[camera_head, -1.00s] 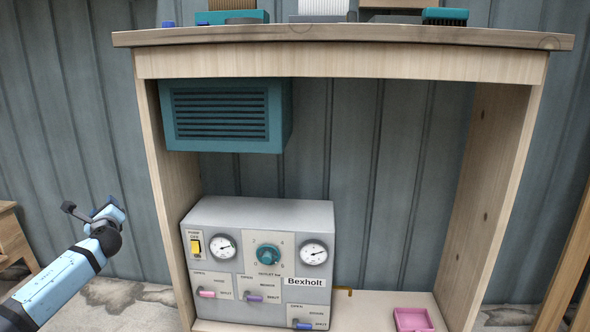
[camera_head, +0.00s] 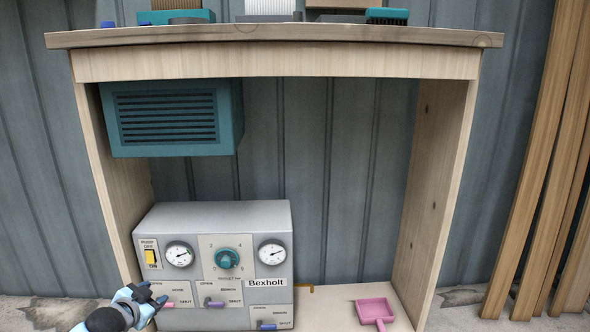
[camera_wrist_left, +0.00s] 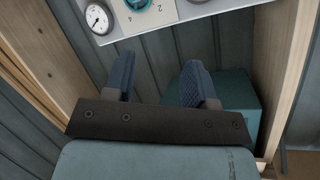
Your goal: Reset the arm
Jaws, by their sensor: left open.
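My left gripper (camera_head: 141,295) is at the lower left of the head view, in front of the lower left part of the grey Bexholt control panel (camera_head: 213,290). It covers part of the panel's lower left edge. In the left wrist view the two blue fingers (camera_wrist_left: 158,86) stand apart with nothing between them. The panel (camera_wrist_left: 150,32) shows at the top of that view, beyond the fingertips. It has two gauges, a teal knob (camera_head: 227,258), a yellow switch (camera_head: 151,257) and pink, purple and blue levers. I cannot tell whether the gripper touches the panel. My right gripper is not in view.
The panel stands inside a wooden bench frame (camera_head: 440,190). A teal vented box (camera_head: 168,118) hangs under the top. A pink dustpan-like tray (camera_head: 375,311) lies on the lower shelf. Planks (camera_head: 545,160) lean at the right. The shelf between panel and right post is mostly clear.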

